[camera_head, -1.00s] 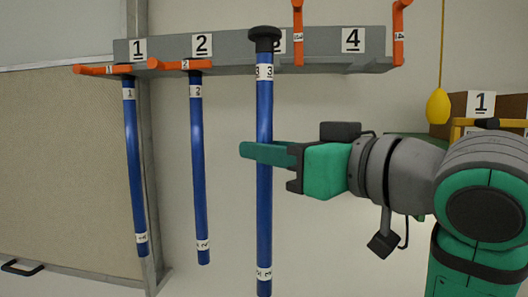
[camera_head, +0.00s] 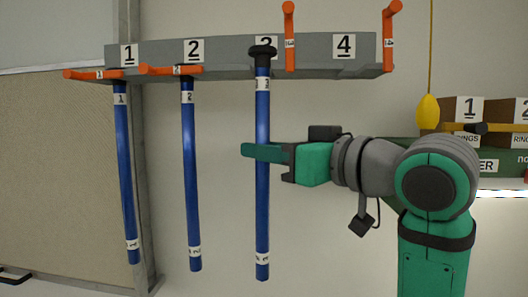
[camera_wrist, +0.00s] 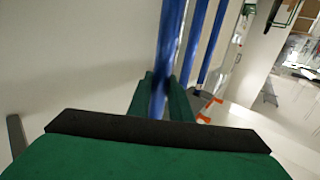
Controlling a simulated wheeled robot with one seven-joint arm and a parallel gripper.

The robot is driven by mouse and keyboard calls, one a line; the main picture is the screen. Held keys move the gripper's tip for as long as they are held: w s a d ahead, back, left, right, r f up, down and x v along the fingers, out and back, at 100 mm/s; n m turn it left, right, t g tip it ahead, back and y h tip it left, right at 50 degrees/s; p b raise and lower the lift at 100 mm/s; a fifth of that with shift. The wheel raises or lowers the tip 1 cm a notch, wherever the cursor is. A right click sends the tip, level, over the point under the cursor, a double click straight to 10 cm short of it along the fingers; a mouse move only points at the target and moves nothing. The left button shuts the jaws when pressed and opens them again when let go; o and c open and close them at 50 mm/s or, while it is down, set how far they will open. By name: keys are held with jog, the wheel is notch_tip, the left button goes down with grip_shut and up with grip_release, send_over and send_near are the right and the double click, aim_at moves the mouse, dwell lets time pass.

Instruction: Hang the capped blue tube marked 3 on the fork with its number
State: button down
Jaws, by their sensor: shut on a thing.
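The blue tube marked 3 (camera_head: 262,205) hangs upright in my gripper (camera_head: 262,153), with its black cap (camera_head: 262,52) at the top. My gripper is shut around its upper middle; the wrist view also shows the tube (camera_wrist: 168,45) between the green fingers (camera_wrist: 163,98). The cap overlaps the number 3 label on the grey rail (camera_head: 225,55) in the head view. Just right of the cap, an orange fork (camera_head: 289,35) points upward; its small label is hard to read. I cannot tell the depth gap between cap and fork.
Blue tubes marked 1 (camera_head: 125,175) and 2 (camera_head: 191,170) hang from level orange forks (camera_head: 92,75) (camera_head: 172,70) on the left. A yellow pendant (camera_head: 428,112) and boxes (camera_head: 490,110) stand right.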

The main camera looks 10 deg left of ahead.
jog(key=shift+w+a+f, duration=0.1)
jog(key=shift+w+f, duration=0.1)
jog(key=shift+w, duration=0.4)
jog(key=shift+w+a+f, duration=0.15)
jog(key=shift+w, duration=0.4)
jog(key=shift+w+a+f, duration=0.1)
jog(key=shift+w+f, duration=0.1)
jog(key=shift+w, duration=0.4)
jog(key=c, duration=1.5)
grip_release()
jog(key=shift+c, duration=0.2)
